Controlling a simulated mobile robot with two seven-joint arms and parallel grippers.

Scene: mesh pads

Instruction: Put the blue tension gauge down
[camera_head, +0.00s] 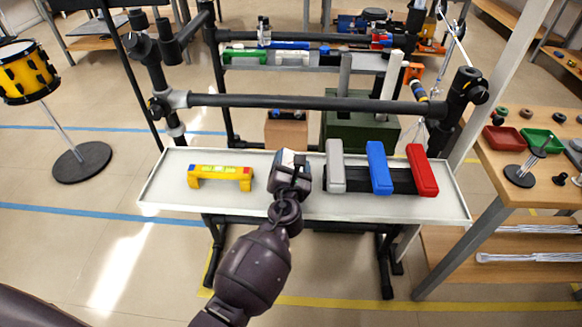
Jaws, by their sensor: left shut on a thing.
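My left gripper (291,172) is over the middle of the pale tray-like table (262,205), its arm reaching up from below. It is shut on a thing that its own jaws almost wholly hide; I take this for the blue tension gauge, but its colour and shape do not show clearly. I cannot tell whether the held thing touches the table. A yellow bridge-shaped gauge (220,172) stands on the table to the left of the gripper. My right gripper is not in view.
Right of the gripper, a grey bar (335,165), a blue bar (379,167) and a red bar (422,170) stand close together by a black base. A dark rail (310,103) crosses behind the table. Bare table lies between gripper and yellow gauge.

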